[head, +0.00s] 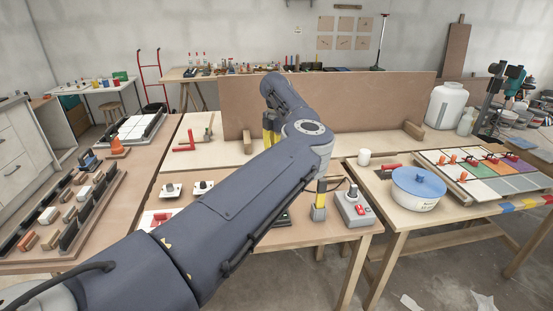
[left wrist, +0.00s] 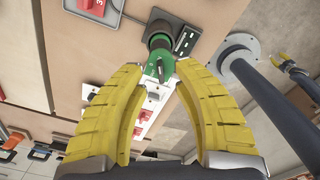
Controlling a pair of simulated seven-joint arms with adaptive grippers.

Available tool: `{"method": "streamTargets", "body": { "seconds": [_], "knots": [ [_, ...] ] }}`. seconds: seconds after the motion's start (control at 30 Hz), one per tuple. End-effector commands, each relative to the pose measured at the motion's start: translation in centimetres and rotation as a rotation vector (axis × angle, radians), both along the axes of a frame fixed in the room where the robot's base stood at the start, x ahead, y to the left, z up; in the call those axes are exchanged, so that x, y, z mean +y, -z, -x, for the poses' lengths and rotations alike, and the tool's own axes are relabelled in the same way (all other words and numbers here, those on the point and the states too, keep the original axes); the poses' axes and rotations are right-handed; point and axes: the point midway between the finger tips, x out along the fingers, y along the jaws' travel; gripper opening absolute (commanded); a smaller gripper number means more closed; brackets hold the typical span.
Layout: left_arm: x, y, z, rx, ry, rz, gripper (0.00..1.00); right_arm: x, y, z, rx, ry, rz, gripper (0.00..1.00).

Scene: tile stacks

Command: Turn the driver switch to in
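My left gripper (left wrist: 160,68) has yellow fingers spread apart in the left wrist view. A green part with a dark round end, seemingly the driver (left wrist: 160,66), shows at and beyond the fingertips. I cannot tell whether the fingers touch it, nor which way its switch is set. A dark plate (left wrist: 187,40) lies beside it. In the head view, yellow parts of the left gripper (head: 268,130) show behind my arm, which hides the driver.
A tall brown board (head: 370,103) stands behind. A blue-lidded tub (head: 418,188) is on the right table. Tile racks (head: 85,215) lie left.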

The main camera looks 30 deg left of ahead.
Motion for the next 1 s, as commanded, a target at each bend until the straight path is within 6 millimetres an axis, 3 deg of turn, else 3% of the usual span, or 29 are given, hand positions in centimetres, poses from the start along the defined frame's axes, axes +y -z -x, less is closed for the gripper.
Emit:
{"method": "streamTargets", "body": {
  "seconds": [0.2, 0.5, 1.0],
  "knots": [
    [0.0, -4.1, -0.1, -0.003, 0.001, 0.000, 0.29, 0.1, 0.0, 0.0, 0.000, 0.000, 0.000, 0.40],
    [0.0, -7.8, 0.0, -0.001, 0.002, 0.000, 0.29, 0.1, 0.0, 0.0, 0.000, 0.000, -0.001, 0.40],
    [0.0, -8.9, 0.0, 0.000, 0.001, 0.001, 0.29, 0.1, 0.0, 0.0, 0.000, 0.000, -0.001, 0.40]
  ]
}}
